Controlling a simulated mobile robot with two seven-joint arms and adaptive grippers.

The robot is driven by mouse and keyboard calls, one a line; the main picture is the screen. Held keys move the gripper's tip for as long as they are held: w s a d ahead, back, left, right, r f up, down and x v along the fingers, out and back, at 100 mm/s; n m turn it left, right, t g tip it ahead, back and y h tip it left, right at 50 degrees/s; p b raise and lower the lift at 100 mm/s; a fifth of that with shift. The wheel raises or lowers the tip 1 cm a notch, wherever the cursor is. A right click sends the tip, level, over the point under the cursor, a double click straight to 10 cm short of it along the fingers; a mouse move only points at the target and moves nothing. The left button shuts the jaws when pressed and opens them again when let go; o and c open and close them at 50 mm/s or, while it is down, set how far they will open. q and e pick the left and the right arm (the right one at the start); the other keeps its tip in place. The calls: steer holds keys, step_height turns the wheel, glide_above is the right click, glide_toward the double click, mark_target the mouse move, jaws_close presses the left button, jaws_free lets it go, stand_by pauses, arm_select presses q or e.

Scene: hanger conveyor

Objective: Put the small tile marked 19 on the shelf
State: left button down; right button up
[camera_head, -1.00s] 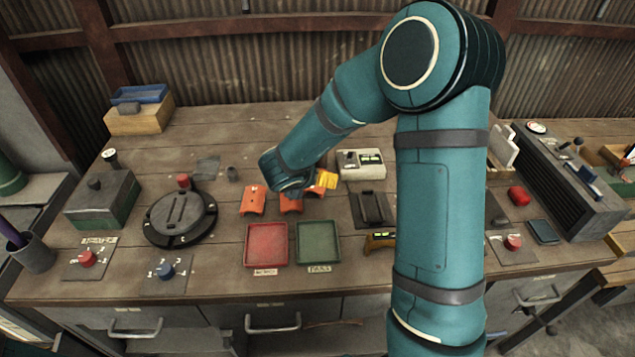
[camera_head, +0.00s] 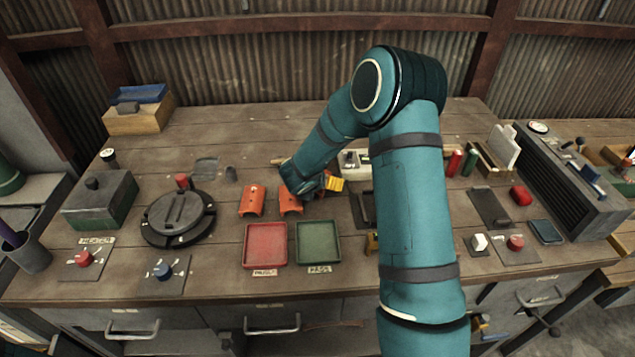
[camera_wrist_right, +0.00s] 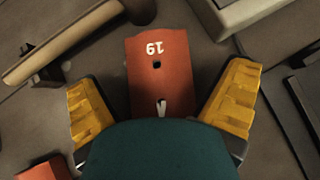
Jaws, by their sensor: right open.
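The small orange tile marked 19 (camera_wrist_right: 158,68) lies on the bench in the right wrist view, its number upside down there. In the head view the right gripper (camera_head: 326,185) is low over the bench by the tile. My left gripper is not in view. I cannot pick out a shelf for certain.
A second orange tile (camera_head: 252,201) lies to the left. Red (camera_head: 247,246) and green (camera_head: 337,244) trays stand in front. A wooden handle (camera_wrist_right: 62,42) lies close to the gripper. A black round device (camera_head: 178,218) is at the left. The bench's back middle is clear.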

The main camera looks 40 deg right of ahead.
steer(key=c, duration=1.3)
steer(key=shift+c, duration=0.4)
steer(key=shift+r, duration=0.15)
